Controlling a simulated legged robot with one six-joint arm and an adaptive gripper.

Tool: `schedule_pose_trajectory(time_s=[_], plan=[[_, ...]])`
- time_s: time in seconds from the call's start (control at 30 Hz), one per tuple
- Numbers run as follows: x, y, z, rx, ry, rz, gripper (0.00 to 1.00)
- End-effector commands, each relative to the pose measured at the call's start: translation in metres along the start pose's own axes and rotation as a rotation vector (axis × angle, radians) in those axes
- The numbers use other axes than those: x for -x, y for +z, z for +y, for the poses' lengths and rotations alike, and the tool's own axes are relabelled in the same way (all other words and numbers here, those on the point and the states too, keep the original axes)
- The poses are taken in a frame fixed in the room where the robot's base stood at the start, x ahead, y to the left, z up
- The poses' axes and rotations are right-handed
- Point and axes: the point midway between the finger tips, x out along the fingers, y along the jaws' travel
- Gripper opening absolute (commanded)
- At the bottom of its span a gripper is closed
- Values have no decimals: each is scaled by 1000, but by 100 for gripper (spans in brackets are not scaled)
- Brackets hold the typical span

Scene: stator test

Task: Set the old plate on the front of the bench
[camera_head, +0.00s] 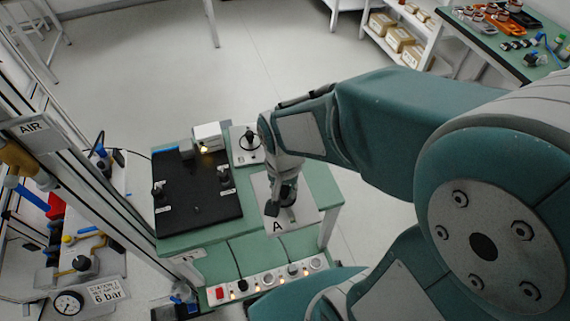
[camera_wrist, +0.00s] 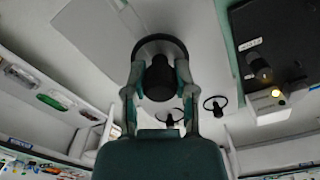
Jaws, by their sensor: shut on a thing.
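A white plate marked "A" (camera_head: 300,217) is at the right front of the green bench (camera_head: 328,188). My gripper (camera_head: 283,200) is over it, with a dark knob between the fingers. In the wrist view my gripper (camera_wrist: 159,92) is shut on the black knob (camera_wrist: 160,78), and the pale plate (camera_wrist: 95,30) spreads out behind it. I cannot tell whether the plate touches the bench top or hangs just above it. My wrist and fingers hide part of the plate in the head view.
A black panel (camera_head: 197,205) with several small fittings covers the bench's left side. A second pale plate with a black ring (camera_head: 239,155) lies at the back. A white lamp box (camera_head: 208,136) stands beside it. A socket strip (camera_head: 265,281) runs below the front edge.

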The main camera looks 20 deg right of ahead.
Motion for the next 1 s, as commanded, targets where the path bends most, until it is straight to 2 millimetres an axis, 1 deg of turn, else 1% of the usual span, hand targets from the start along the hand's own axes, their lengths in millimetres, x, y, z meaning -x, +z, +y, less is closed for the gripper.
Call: schedule_pose_trajectory(time_s=[0.03,0.1,0.3,0.53,0.63,0.87,1.0], plan=[[-4,-10,1,-5,0,-2,0],[-9,-22,2,-5,-2,-3,0],[-25,-56,3,-5,-6,-5,0],[-57,-78,-3,-2,-2,-5,0],[-67,-87,-6,-1,-2,-2,0],[-81,-99,-6,-2,-3,-2,0],[-102,-100,-4,-1,-4,-5,0]])
